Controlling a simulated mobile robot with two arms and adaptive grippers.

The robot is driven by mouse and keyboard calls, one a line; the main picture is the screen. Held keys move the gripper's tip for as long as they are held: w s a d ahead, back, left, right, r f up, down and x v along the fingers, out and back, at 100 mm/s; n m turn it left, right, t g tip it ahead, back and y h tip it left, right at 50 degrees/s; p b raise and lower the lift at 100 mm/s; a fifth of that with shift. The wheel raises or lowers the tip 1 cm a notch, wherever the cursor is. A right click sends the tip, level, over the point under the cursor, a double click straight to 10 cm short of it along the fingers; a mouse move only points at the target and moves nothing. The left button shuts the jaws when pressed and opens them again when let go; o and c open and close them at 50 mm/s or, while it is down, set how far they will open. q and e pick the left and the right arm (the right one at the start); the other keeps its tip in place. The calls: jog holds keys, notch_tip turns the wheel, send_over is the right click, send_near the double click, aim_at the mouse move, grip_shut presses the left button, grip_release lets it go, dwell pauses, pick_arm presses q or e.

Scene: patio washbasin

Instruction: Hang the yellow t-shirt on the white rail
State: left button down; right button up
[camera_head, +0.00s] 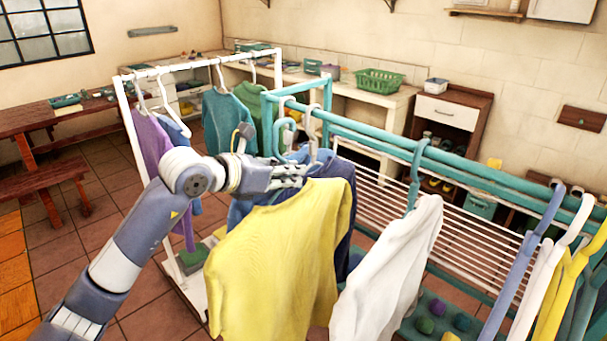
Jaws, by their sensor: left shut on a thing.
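The yellow t-shirt (275,255) hangs in the front middle, below and beside my left gripper (298,175). A pale hanger (315,140) rises at its collar. My left gripper is shut at the neck of this hanger; its fingertips partly hide the grip. I cannot tell whether the hook touches the teal rail behind it. The white rail (190,63) is the top bar of a white rack at the back left. It carries purple, blue, teal and green garments on white hangers, with a bare stretch between the hangers. My right gripper is not in view.
A teal rail (470,175) runs to the right with a white shirt (390,270) and several empty hangers. Dark blue clothing (340,180) hangs behind the yellow t-shirt. A wooden table (40,115) and bench stand left. Tiled floor is open between bench and rack.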

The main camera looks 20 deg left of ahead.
pick_arm(q)
jog(key=s+a+b, duration=0.2)
jog(key=s+b, duration=0.2)
jog(key=s, duration=0.1)
jog(key=s+a+b, duration=0.1)
jog(key=s+b, duration=0.4)
jog(key=s+a+b, duration=0.2)
jog(key=s+b, duration=0.2)
jog(key=s, duration=0.1)
jog(key=shift+a+f, duration=0.15)
jog(key=shift+a, duration=0.15)
jog(key=shift+s+a+b, duration=0.1)
jog(key=shift+s+b, duration=0.3)
jog(key=shift+s+r, duration=0.1)
jog(key=shift+r, duration=0.15)
